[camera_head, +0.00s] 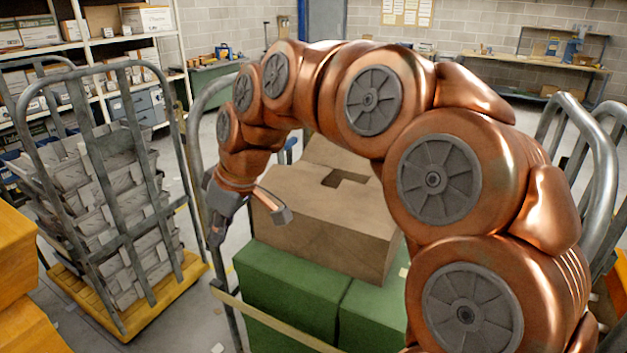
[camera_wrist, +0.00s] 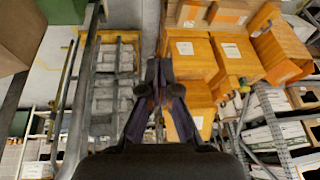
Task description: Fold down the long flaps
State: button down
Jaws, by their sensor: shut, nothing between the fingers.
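A brown cardboard box (camera_head: 335,240) stands on green boxes in the head view. Its near long flap (camera_head: 315,203) appears to lie nearly flat over the top. The far flap (camera_head: 342,158) looks raised and leans back, and a dark gap (camera_head: 345,178) shows between them. My arm hides the box's right side. My gripper (camera_head: 216,236) is to the left of the box, pointing down and apart from it. In the wrist view my gripper (camera_wrist: 156,76) has its fingertips together with nothing between them.
Green boxes (camera_head: 285,290) carry the cardboard box inside a metal-railed cart (camera_head: 190,150). A caged trolley of grey stacked trays (camera_head: 110,220) stands at the left. Orange boxes (camera_head: 25,265) are at the left edge. Orange boxes also show in the wrist view (camera_wrist: 195,70).

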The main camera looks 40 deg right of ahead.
jog(key=w+d+r+t+b, duration=0.2)
jog(key=w+d, duration=0.2)
jog(key=d, duration=0.5)
jog(key=w+d+r+t+b, duration=0.15)
jog(key=w+d, duration=0.25)
jog(key=d, duration=0.5)
jog(key=s+d+t+h+b, duration=0.2)
jog(key=d+t+h, duration=0.1)
jog(key=d, duration=1.5)
jog(key=p, duration=0.4)
send_over(309, 175)
jog(key=s+a, duration=0.2)
jog(key=s, duration=0.1)
jog(key=shift+g, duration=0.35)
jog(key=f, duration=0.7)
jog(key=shift+d+f, duration=0.15)
jog(key=shift+d, duration=0.1)
jog(key=f, duration=0.1)
jog(key=d+f, duration=0.1)
jog(key=shift+w+d+f+p, duration=0.1)
jog(key=shift+f+p, duration=0.2)
jog(key=shift+p, duration=0.1)
jog(key=shift+d+f, duration=0.15)
jog(key=shift+f, duration=0.3)
